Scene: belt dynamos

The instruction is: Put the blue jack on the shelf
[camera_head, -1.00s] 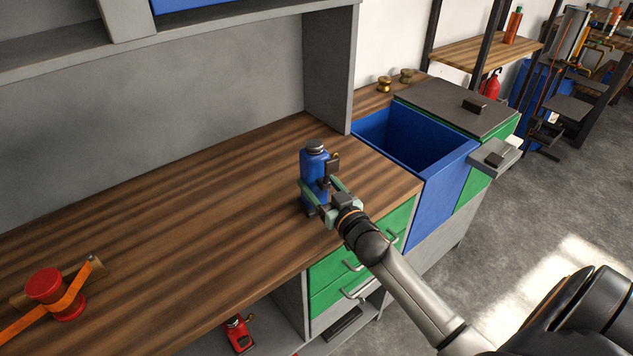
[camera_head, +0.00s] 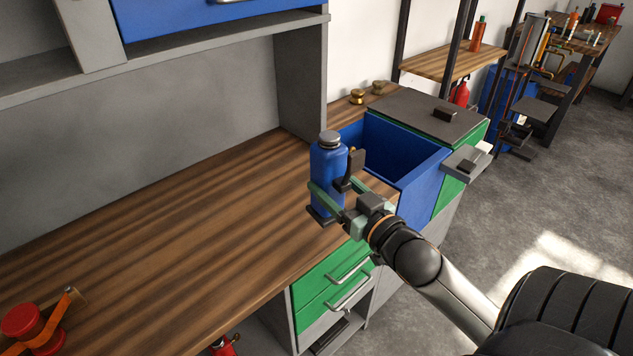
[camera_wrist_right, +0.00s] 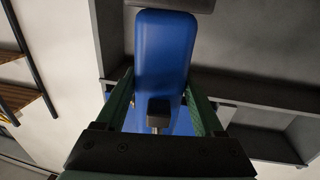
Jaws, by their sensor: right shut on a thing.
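The blue jack (camera_head: 328,170) is an upright blue bottle-shaped body with a grey top and a dark base. My right gripper (camera_head: 334,196) is shut around its body, and its two green fingers grip it from both sides. In the right wrist view the jack (camera_wrist_right: 166,55) fills the space between the fingers (camera_wrist_right: 165,105). The jack appears held above the workbench top (camera_head: 180,250). A grey shelf (camera_head: 60,85) runs above the bench at upper left, with a blue cabinet front beside it. My left gripper is not in view.
A blue open bin (camera_head: 425,185) stands right of the bench, beside a grey-topped cabinet (camera_head: 430,110). A red spool with an orange strap (camera_head: 30,325) lies at the bench's lower left. Another wooden shelf (camera_head: 450,62) stands behind. The bench middle is clear.

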